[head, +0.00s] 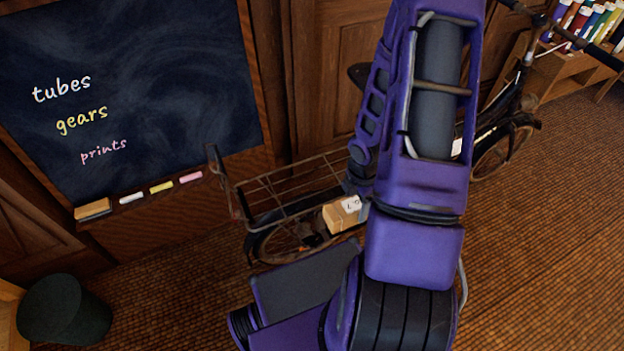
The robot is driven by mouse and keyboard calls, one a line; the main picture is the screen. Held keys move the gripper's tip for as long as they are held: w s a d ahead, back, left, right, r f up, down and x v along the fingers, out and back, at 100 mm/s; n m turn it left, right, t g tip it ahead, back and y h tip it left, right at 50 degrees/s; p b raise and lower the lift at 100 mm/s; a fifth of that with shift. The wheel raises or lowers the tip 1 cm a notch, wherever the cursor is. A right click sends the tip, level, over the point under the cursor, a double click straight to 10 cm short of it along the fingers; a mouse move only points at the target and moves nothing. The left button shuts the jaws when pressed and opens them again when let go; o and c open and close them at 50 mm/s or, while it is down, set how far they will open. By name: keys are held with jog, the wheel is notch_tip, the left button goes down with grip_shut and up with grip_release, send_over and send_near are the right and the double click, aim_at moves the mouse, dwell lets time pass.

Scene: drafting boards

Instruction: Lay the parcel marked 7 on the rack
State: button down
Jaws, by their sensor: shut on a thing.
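A small brown cardboard parcel (336,219) with a white label shows just left of my arm, near the middle of the head view. The dark mark on the label looks like a turned 7, but it is too small to read surely. My gripper (357,193) is mostly hidden by my purple arm; it is shut on the parcel at its upper right. The wire rack (280,192) belongs to a dark bicycle leaning along the wall. The parcel appears at the rack's lower right side; I cannot tell whether they touch.
A chalkboard (165,130) with a ledge holding an eraser (92,209) and chalks stands at left. A bookshelf (560,70) stands at upper right. The brown floor (555,230) at right is clear.

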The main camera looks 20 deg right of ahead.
jog(key=w, duration=1.7)
jog(key=shift+w+a, duration=0.25)
jog(key=shift+a, duration=0.05)
jog(key=shift+f+b, duration=0.55)
jog(key=shift+f, duration=1.15)
jog(key=shift+f, duration=0.15)
grip_release()
notch_tip(320, 180, up, 8)
jog(key=p, duration=0.1)
